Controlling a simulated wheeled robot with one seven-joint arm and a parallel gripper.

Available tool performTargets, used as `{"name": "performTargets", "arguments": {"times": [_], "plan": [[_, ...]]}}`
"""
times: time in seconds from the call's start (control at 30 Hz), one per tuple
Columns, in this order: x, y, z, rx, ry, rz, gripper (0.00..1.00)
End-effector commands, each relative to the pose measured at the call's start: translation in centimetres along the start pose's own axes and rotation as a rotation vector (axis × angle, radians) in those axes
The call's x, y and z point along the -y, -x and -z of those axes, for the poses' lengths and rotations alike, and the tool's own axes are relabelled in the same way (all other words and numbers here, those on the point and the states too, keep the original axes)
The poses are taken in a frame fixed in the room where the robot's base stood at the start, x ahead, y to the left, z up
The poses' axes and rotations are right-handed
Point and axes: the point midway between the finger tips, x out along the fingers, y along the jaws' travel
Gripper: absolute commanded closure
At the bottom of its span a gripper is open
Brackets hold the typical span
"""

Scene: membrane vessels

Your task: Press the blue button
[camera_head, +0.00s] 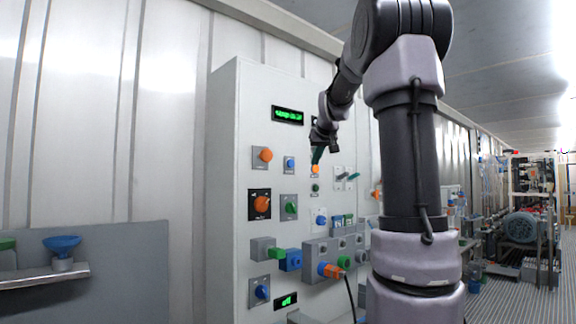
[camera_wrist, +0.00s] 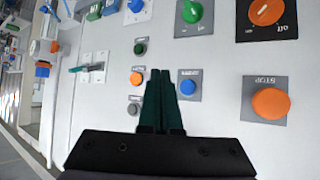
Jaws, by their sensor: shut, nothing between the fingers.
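A small round blue button (camera_head: 290,163) sits on a grey plate on the upper part of the white control panel, between two orange buttons. In the wrist view the blue button (camera_wrist: 187,87) is just right of my fingers, fully visible. My gripper (camera_head: 317,158) is in front of the panel, to the right of the blue button and just above the small orange button (camera_head: 315,169). In the wrist view my gripper (camera_wrist: 160,74) shows two dark green fingers pressed together, empty, between the orange and blue buttons. I cannot tell its exact distance from the panel.
A large orange stop button (camera_wrist: 271,103) is beside the blue one. An orange rotary switch (camera_head: 260,204), a green knob (camera_head: 290,208) and another blue knob (camera_head: 320,219) are lower. Boxes (camera_head: 318,262) protrude from the panel below. A green display (camera_head: 287,115) is above.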

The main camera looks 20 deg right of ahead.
Motion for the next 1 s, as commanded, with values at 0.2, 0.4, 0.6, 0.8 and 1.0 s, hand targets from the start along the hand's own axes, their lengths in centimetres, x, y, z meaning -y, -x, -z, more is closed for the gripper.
{"name": "performTargets", "arguments": {"times": [0.2, 0.4, 0.6, 0.8, 1.0], "plan": [[0.4, -0.5, 0.3, 0.001, 0.002, 0.001, 1.0], [1.7, -2.3, 1.5, 0.002, 0.002, 0.002, 1.0], [3.2, -4.3, 3.0, 0.001, 0.001, 0.003, 1.0], [4.2, -5.6, 4.0, 0.001, 0.001, 0.002, 1.0], [4.5, -6.1, 4.4, 0.001, -0.001, 0.001, 1.0]]}}
